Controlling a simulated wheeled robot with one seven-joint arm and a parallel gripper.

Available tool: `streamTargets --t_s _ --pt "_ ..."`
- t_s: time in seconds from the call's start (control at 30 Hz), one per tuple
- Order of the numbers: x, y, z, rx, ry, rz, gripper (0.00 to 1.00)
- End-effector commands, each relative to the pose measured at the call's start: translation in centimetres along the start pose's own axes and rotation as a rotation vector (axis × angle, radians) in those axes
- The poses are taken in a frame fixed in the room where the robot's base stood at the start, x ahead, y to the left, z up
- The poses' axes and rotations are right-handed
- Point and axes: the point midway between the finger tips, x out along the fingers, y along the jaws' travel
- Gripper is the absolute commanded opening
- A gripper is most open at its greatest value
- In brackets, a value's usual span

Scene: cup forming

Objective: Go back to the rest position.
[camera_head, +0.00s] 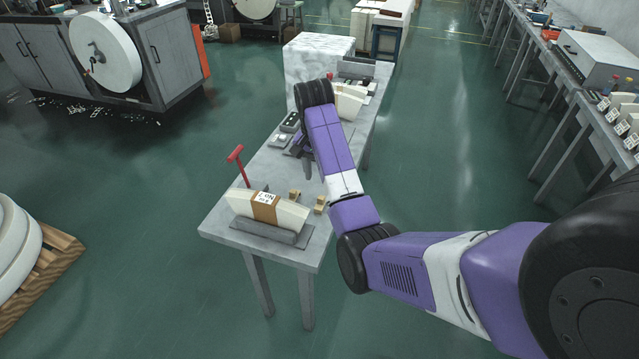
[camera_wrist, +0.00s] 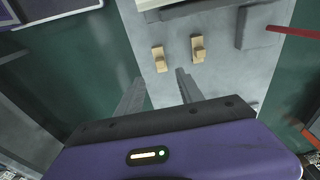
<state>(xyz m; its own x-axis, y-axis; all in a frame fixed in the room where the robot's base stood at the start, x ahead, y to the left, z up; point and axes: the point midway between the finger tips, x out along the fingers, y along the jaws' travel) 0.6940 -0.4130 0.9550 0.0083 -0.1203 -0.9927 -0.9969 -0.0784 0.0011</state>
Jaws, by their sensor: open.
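My gripper (camera_wrist: 159,77) shows in the wrist view with its two fingers apart and nothing between them. In the head view it is mostly hidden behind my purple arm, over the middle of the grey table (camera_head: 222,217). Two small wooden blocks (camera_wrist: 158,58) lie on the table beyond the fingertips, apart from them. They also show in the head view (camera_head: 294,195). A cream stack of cup blanks with a brown labelled band (camera_head: 264,207) lies on a grey holder at the table's near end.
A red T-shaped handle (camera_head: 238,163) stands at the table's left edge. More cream stacks (camera_head: 349,104) and a pale block-shaped machine (camera_head: 318,58) are at the far end. A long bench (camera_head: 551,148) runs along the right. Green floor is open between the tables.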

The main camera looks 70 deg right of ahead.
Motion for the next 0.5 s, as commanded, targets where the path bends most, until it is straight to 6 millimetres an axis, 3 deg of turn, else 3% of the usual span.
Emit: streamTargets --t_s 0.1,0.5 --pt "-0.85 0.01 -0.02 0.0 0.0 0.0 0.44" --pt "-0.88 0.0 0.0 0.0 0.0 0.0 0.44"
